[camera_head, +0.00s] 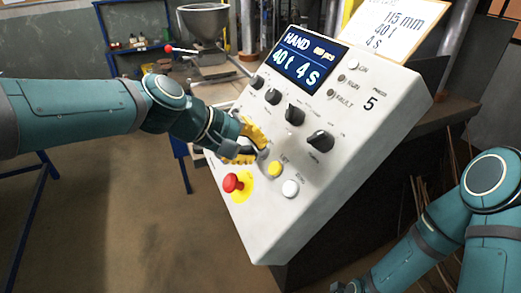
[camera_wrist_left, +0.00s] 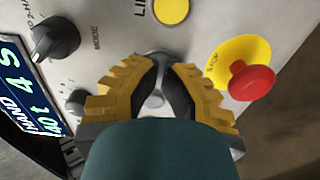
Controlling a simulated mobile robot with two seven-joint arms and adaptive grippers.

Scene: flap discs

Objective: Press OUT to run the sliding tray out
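The tilted white control box (camera_head: 330,190) fills the middle of the head view. My left gripper (camera_head: 256,146) is at its lower left face, with yellow fingers spread slightly apart. In the left wrist view, the fingertips (camera_wrist_left: 165,66) have a narrow gap between them. A grey round part (camera_wrist_left: 155,56) lies at the tips, mostly hidden by them; I cannot tell whether they touch it. No label reading OUT is legible. A yellow button (camera_head: 275,169) and a white button (camera_head: 291,188) are beside the gripper. My right gripper (camera_head: 347,286) is barely visible at the bottom edge.
A red stop button (camera_head: 232,183) on a yellow plate is close to my left fingers. Several black knobs (camera_head: 295,114) stick out above them. The display (camera_head: 308,58) reads HAND, 40 t, 4 s. A bench with a metal hopper (camera_head: 205,28) stands behind.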

